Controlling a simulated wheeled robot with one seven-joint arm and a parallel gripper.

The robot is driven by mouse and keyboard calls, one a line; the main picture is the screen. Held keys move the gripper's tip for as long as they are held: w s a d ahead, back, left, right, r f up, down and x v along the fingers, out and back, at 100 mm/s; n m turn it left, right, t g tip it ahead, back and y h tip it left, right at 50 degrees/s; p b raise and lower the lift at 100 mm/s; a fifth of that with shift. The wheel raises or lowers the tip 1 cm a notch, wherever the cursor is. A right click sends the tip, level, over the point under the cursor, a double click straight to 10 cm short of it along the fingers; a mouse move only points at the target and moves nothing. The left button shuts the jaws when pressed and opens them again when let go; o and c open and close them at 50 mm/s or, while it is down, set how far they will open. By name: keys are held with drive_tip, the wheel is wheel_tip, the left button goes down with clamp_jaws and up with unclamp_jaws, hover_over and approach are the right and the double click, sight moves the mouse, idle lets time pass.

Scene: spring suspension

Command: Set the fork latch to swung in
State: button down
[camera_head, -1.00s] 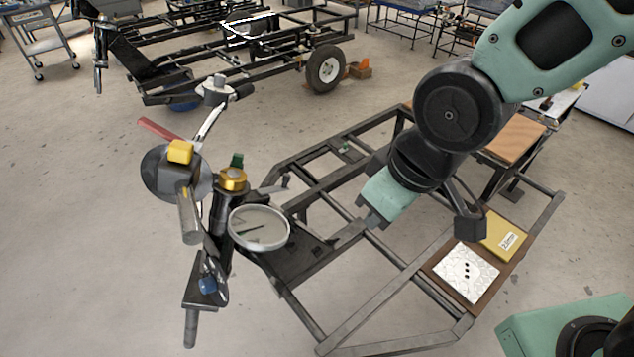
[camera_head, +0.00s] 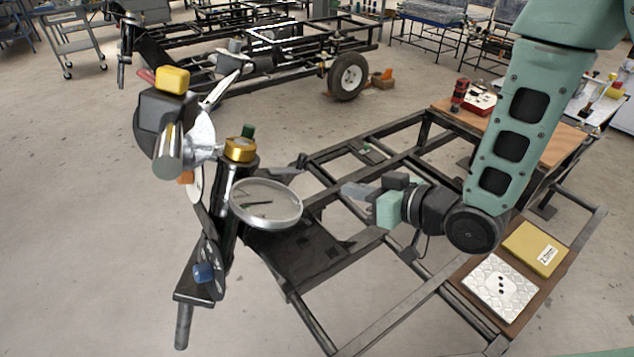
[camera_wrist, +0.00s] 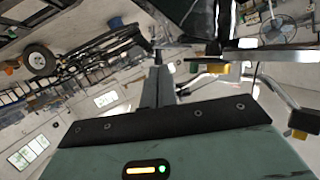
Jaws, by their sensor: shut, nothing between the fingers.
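The suspension assembly with its black upright post (camera_head: 228,205) stands at the left of the frame in the head view. It carries a brass collar (camera_head: 240,149), a round pale dish (camera_head: 266,203) and a lower plate with a blue knob (camera_head: 203,272). A small dark lever (camera_head: 290,166) sticks out behind the dish. I cannot tell for sure which part is the fork latch. My gripper (camera_head: 347,190) is shut and empty, lying nearly level and pointing left, to the right of the dish and apart from it. Its fingers also show in the wrist view (camera_wrist: 160,60).
A black tube frame (camera_head: 400,315) spreads under my arm. A yellow box (camera_head: 535,248) and a white patterned plate (camera_head: 500,288) lie on a brown board at the right. A grey cylinder (camera_head: 168,152) and yellow block (camera_head: 173,79) jut out left.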

drive_tip(key=d+f+t+y+b, duration=0.1)
drive_tip(key=d+f+m+t+y+b, duration=0.2)
drive_tip(key=shift+s+d+f+b, duration=0.15)
drive_tip(key=shift+s+b, duration=0.1)
drive_tip(key=shift+b, duration=0.15)
drive_tip(key=b+x, duration=0.5)
drive_tip(key=b, duration=0.7)
drive_tip(key=shift+f+b, duration=0.15)
drive_tip(key=shift+b, duration=0.15)
drive_tip(key=r+x, duration=0.1)
drive_tip(key=x, duration=0.8)
